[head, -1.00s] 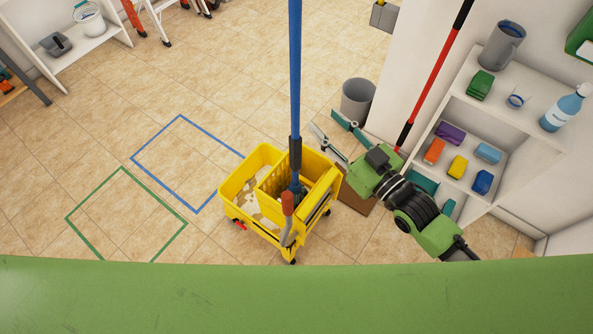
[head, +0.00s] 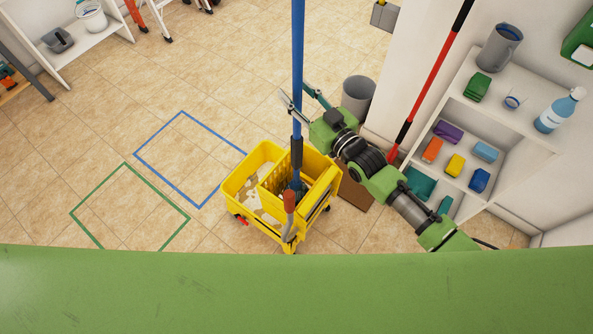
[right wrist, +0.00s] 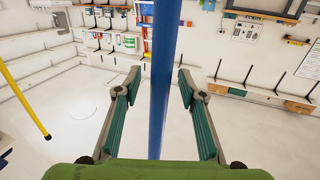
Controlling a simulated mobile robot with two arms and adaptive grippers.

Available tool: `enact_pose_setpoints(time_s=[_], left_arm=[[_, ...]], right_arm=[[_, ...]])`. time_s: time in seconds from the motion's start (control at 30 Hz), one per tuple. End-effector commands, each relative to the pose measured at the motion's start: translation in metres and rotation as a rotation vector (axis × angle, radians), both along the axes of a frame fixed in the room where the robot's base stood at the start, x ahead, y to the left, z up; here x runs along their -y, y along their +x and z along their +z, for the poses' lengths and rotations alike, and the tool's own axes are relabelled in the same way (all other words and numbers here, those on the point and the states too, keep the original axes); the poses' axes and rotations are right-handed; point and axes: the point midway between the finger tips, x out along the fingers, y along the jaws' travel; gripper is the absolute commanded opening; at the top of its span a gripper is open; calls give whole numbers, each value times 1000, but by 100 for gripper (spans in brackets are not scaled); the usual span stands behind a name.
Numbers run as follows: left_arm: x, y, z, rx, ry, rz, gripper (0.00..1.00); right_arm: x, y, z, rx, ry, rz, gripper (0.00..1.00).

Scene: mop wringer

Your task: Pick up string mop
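The string mop (head: 297,75) has a long blue handle and stands upright with its head down in the yellow mop bucket (head: 235,190). The mop head is mostly hidden by the bucket's wringer (head: 325,190). My right gripper (head: 299,97) is open at the blue handle, above the bucket. In the right wrist view, the blue handle (right wrist: 164,80) runs upright between the two spread fingers of the gripper (right wrist: 158,90), with a gap on each side. My left gripper does not show.
A grey bin (head: 358,95) stands behind my right arm. A white shelf (head: 510,190) with sponges, a jug and a bottle is at the right. A red-handled tool (head: 435,85) leans there. Blue (head: 166,178) and green (head: 97,191) floor outlines lie left on clear tiles.

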Motion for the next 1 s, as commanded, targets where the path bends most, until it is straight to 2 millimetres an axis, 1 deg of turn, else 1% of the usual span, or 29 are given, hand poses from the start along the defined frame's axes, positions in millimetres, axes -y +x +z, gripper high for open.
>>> enact_pose_setpoints(time_s=[0.23,0.27,0.3,0.37,0.4,0.83,0.97,1.0], left_arm=[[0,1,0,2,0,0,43],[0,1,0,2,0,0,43],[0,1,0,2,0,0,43],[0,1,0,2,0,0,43],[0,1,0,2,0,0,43],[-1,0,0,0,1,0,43],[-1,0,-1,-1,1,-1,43],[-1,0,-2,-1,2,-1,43]], right_arm=[[-1,1,-1,0,0,0,37],[-1,1,-1,0,0,0,29],[-1,1,-1,0,0,0,19],[-1,1,-1,0,0,0,3],[-1,1,-1,0,0,0,0],[-1,2,6,4,3,0,0],[-1,2,18,7,4,0,0],[-1,2,23,8,5,1,0]])
